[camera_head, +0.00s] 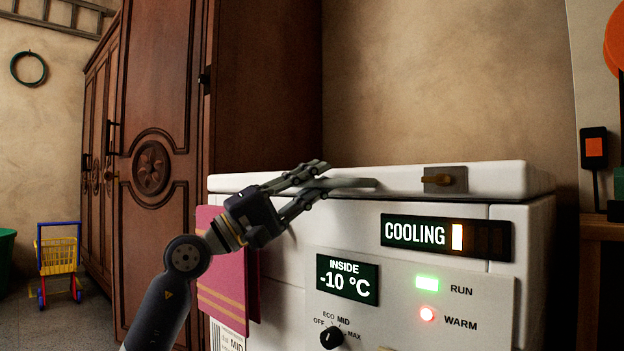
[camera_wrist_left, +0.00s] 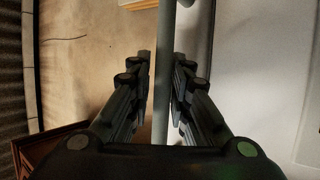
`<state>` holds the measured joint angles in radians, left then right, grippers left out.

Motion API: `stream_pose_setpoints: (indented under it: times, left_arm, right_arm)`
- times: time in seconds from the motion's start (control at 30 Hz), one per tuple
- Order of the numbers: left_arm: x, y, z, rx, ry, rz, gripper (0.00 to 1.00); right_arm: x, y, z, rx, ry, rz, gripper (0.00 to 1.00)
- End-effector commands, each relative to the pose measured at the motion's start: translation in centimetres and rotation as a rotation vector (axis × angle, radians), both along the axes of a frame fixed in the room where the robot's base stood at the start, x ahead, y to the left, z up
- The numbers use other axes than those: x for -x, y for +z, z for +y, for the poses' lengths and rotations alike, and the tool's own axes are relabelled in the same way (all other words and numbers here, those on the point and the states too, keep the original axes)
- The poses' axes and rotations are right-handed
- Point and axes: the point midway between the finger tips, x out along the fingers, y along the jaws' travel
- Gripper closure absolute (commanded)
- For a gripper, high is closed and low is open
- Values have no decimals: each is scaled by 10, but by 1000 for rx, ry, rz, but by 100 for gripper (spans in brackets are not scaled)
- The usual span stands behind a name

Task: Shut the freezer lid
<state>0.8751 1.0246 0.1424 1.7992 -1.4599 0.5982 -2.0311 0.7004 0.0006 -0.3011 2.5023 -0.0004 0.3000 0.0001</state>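The white freezer (camera_head: 290,240) stands in front of me. Its lid (camera_head: 400,178) lies level along the top of the body, and I see no clear gap under its front edge. A grey bar handle (camera_head: 355,183) sticks out at the lid's front. My left gripper (camera_head: 325,175) is at this handle from the left, one finger on each side. The inside of the freezer is hidden. My right gripper is not in view.
A brown latch (camera_head: 444,180) sits on the lid's front at the right. A pink towel (camera_head: 227,265) hangs on the freezer's left front. A wooden wardrobe (camera_head: 255,80) stands behind on the left. A toy cart (camera_head: 58,258) stands on the floor at far left.

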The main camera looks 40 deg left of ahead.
Motion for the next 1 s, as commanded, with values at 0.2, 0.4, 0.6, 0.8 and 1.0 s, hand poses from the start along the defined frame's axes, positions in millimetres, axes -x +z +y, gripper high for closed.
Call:
stream_pose_setpoints:
  times: [0.2,0.4,0.6,0.8,1.0]
  left_arm:
    - [0,0,0,0,0,0,79]
    - [3,-2,2,0,0,0,79]
    - [16,-12,10,-1,2,4,79]
    - [35,-26,21,0,0,4,79]
    - [56,-39,34,2,0,2,79]
  right_arm:
    - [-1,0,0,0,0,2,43]
    - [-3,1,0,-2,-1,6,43]
    - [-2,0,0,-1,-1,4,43]
    - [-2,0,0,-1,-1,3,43]
    - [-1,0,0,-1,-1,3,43]
